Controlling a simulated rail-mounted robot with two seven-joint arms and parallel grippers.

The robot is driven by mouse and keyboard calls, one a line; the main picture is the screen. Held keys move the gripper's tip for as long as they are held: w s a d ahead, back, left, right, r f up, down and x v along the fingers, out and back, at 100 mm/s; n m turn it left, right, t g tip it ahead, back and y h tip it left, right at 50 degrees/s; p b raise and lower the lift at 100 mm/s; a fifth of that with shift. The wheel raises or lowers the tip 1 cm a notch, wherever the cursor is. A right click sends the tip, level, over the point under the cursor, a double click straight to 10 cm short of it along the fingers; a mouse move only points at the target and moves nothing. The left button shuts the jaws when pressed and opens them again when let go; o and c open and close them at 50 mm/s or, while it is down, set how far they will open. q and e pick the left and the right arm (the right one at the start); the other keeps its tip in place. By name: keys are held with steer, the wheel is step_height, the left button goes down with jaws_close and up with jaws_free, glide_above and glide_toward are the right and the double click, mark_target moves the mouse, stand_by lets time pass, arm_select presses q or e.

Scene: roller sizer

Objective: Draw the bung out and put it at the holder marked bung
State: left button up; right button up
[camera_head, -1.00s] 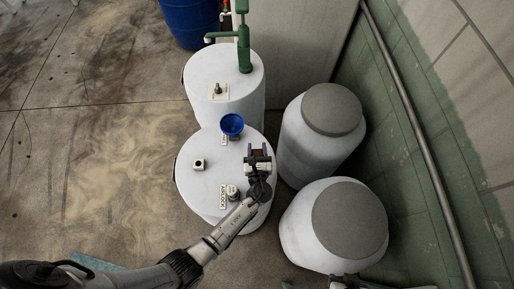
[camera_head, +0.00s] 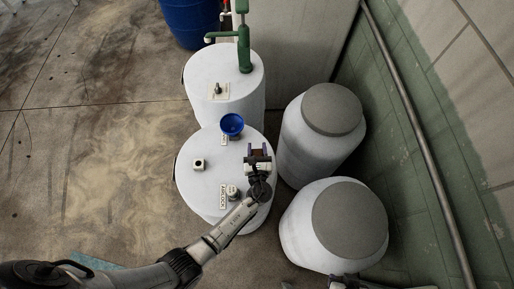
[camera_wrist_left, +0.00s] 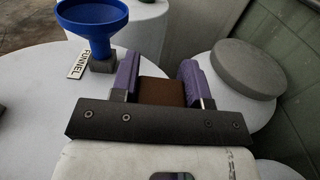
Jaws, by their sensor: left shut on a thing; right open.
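My left gripper (camera_head: 258,149) is over the right side of the near white drum's top (camera_head: 212,180). Its purple fingers are shut on a brown block-like thing, the bung (camera_wrist_left: 161,92), seen between them in the left wrist view. Whether the bung touches the drum top is hidden. No label reading bung is visible. A small white block with a dark hole (camera_head: 198,164) sits at the left of the drum top. My right gripper (camera_head: 346,282) is at the bottom edge, partly cut off, away from the drum.
A blue funnel (camera_head: 232,124) stands by its FUNNEL label (camera_wrist_left: 78,64), left of the gripper. An airlock piece (camera_head: 232,191) stands by its label, below the gripper. Two grey-lidded drums (camera_head: 320,150) (camera_head: 305,230) stand close on the right. A green pump (camera_head: 243,45) rises behind.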

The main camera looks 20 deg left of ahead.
mark_target(257, 154)
arm_select(q)
steer(key=shift+f+b, duration=1.7)
steer(key=shift+f, duration=0.1)
steer(key=o, duration=1)
steer(key=shift+s, duration=0.1)
steer(key=v, duration=1.2)
steer(key=shift+s+d+r, duration=0.1)
steer(key=shift+s+d, duration=0.15)
steer(key=shift+s, duration=0.05)
steer(key=shift+s+d+b, duration=0.2)
steer(key=shift+s+b, duration=0.1)
steer(key=shift+s, duration=0.1)
